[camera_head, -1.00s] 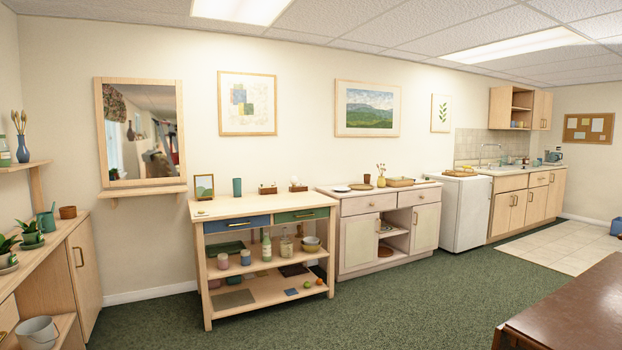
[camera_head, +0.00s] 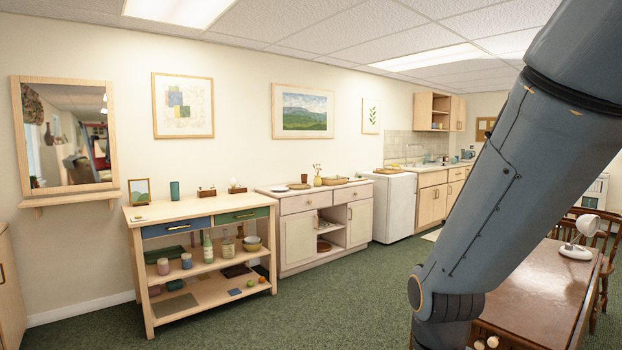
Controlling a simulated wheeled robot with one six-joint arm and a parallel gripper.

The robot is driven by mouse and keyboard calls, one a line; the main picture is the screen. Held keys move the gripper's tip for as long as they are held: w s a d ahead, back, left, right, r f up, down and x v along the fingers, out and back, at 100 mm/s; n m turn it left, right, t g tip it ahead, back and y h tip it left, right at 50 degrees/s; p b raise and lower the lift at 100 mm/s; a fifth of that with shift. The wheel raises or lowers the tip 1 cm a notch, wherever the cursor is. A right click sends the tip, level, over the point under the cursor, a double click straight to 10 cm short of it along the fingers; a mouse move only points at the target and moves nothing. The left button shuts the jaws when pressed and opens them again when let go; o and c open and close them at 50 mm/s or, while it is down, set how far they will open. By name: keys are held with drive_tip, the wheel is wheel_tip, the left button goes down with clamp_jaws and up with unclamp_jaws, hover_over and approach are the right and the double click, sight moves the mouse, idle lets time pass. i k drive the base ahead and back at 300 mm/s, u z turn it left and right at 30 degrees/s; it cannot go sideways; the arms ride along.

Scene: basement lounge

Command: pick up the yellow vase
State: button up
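A small yellow vase (camera_head: 317,181) holding a few dry stems stands on top of the whitish sideboard (camera_head: 270,190) against the back wall. It is upright, between a brown cup and a white plate on its left and a woven tray on its right. My arm fills the right side of the view, far in front of the sideboard and not near the vase. My gripper is not in view.
A wooden shelf unit (camera_head: 128,215) with jars and bowls stands left of the sideboard. A white appliance (camera_head: 394,210) stands right of it. A brown table (camera_head: 540,291) with a white lamp (camera_head: 577,240) and chairs is at the right. Green carpet (camera_head: 335,305) lies clear before the sideboard.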

sight(317, 181)
drive_tip(key=i, duration=6.3)
drive_tip(key=z, duration=0.95)
drive_tip(key=i, duration=1.5)
drive_tip(key=u, duration=0.7)
